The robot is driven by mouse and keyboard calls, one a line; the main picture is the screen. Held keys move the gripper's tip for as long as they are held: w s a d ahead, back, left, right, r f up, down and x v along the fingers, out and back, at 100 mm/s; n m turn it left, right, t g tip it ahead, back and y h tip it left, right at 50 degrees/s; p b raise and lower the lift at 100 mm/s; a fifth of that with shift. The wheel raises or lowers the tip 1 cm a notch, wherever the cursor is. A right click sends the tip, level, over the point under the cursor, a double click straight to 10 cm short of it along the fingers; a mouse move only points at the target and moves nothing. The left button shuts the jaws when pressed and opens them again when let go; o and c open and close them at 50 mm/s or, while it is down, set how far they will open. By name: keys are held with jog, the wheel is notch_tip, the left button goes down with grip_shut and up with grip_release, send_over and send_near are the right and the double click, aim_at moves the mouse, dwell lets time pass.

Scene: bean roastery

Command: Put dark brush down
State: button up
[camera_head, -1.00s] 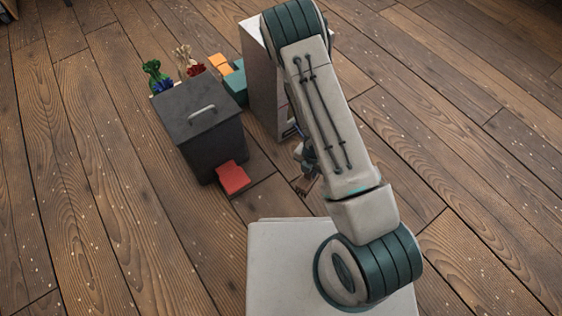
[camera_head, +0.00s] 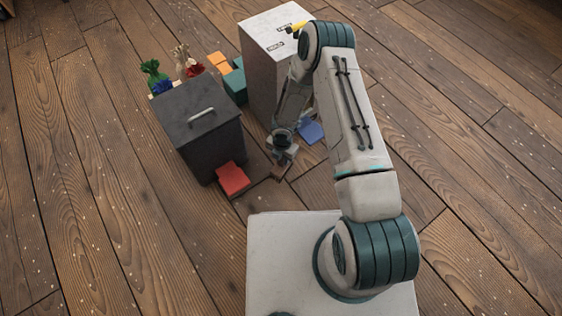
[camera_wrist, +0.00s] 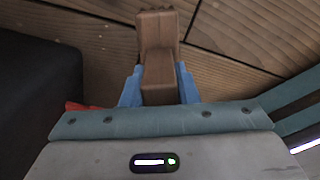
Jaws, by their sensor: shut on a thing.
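My gripper (camera_wrist: 158,88) is shut on the dark brush (camera_wrist: 158,45), a brown block-like piece seen between the two blue fingers in the wrist view. Plank floor shows behind it. In the head view my gripper (camera_head: 285,155) is low, between the dark bin and the pale cabinet, just right of the red pedal. The brush is too small and partly hidden there to make out clearly. I cannot tell whether it touches the floor.
A dark lidded bin (camera_head: 200,130) with a red pedal (camera_head: 232,179) stands left of my gripper. A pale cabinet (camera_head: 262,75) with a yellow item (camera_head: 297,27) on top and a blue piece (camera_head: 311,131) at its base stands behind. Coloured boxes and tied sacks sit behind the bin. Floor at left is clear.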

aim_at(279, 170)
jog(key=shift+w+a+f, duration=0.1)
jog(key=shift+a+f, duration=0.1)
jog(key=shift+f, duration=0.2)
jog(key=shift+f+b, duration=1.05)
jog(key=shift+f, duration=0.7)
jog(key=shift+f, duration=0.15)
jog(key=o, duration=0.9)
jog(key=shift+o, duration=0.2)
